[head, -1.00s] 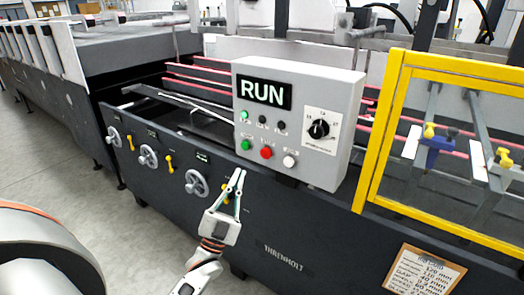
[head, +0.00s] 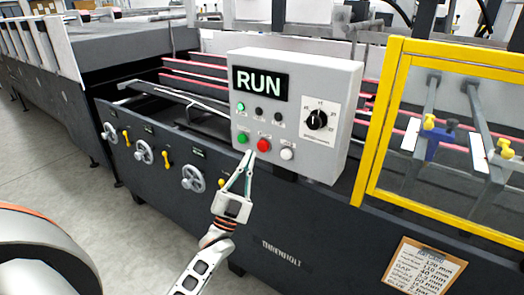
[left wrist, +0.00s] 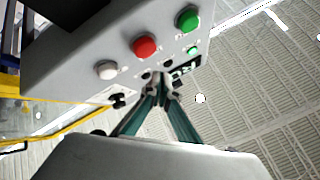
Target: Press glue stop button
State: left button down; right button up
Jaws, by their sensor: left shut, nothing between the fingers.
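The grey control box (head: 348,85) stands on the dark machine, with a lit RUN display (head: 260,83). Below the display are a green button (head: 242,138), a red button (head: 263,145) and a white button (head: 287,153). Their labels are too small to read. My left gripper (head: 251,153) is shut and empty, its tips just below the green and red buttons in the head view. In the left wrist view the shut fingertips (left wrist: 160,78) show near the panel, with the red button (left wrist: 145,46) and green button (left wrist: 187,18) beyond. Contact cannot be told. My right gripper is not in view.
A black rotary knob (head: 317,120) is on the box's right part. A yellow guard frame (head: 378,130) stands right of the box. Handwheels (head: 193,179) line the dark machine front, and a clipboard (head: 424,268) hangs lower right. Floor at left is clear.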

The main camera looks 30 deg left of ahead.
aim_at(262, 142)
pick_arm(q)
jog(key=shift+w+d+b, duration=0.15)
jog(key=shift+w+b, duration=0.2)
jog(key=shift+w, duration=0.85)
jog(key=shift+w, duration=0.1)
dwell(0.5)
jog(key=shift+w, duration=0.35)
jog(key=shift+w+b, duration=0.4)
jog(key=shift+w, duration=0.1)
dwell(0.8)
jog(key=shift+s, duration=0.1)
jog(key=shift+s+p, duration=0.35)
jog(key=shift+s, duration=0.5)
